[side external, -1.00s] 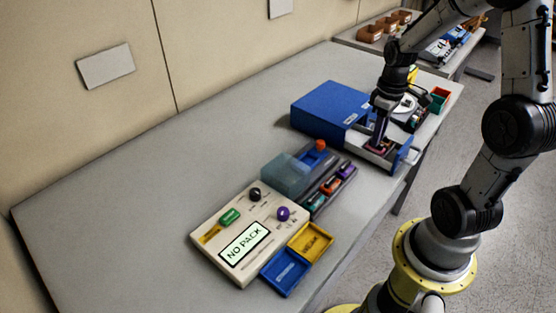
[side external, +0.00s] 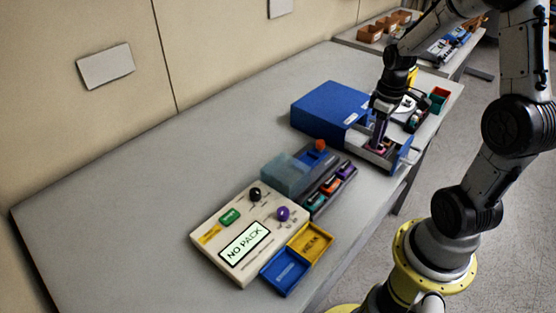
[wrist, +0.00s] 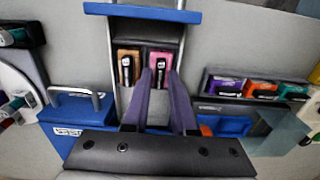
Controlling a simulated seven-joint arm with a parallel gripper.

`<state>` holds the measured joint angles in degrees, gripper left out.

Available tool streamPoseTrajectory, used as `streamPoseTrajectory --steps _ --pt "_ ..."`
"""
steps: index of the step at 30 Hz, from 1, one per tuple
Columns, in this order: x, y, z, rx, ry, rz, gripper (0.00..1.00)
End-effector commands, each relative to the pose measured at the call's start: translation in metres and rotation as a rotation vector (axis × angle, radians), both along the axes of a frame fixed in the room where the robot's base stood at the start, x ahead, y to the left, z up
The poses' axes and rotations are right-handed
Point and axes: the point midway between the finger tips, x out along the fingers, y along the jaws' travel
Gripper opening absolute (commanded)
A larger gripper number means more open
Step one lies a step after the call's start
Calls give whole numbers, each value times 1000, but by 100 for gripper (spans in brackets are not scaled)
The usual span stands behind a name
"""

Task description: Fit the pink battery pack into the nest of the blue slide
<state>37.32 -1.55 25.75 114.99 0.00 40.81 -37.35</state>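The pink battery pack (wrist: 168,58) stands in the open drawer (wrist: 145,28) of the blue cabinet, with a black grip on top. A tan-orange pack (wrist: 127,54) is beside it on the left in the wrist view. My gripper (wrist: 161,72) reaches down into the drawer, its two fingers on either side of the pink pack's grip with a small gap visible. In the side view my gripper (side external: 379,146) mostly hides the pack. The blue slide (side external: 284,272) sticks out at the front of the cream pump (side external: 238,259), which reads NO PACK; its tray looks empty.
A yellow slide (side external: 310,243) sits beside the blue one. A dark rack (side external: 327,190) of coloured packs and a translucent blue box (side external: 285,174) stand between pump and blue cabinet (side external: 328,108). The table's left half is clear.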

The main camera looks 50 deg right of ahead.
Motion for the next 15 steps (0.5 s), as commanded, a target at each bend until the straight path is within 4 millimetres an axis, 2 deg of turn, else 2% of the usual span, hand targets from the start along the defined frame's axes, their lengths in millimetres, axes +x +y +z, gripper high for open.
streamPoseTrajectory --steps 1,4,15 --pt "0 0 0 0 0 0 16" --pt "0 0 0 0 0 0 0" --pt "0 0 1 -1 -1 0 0"
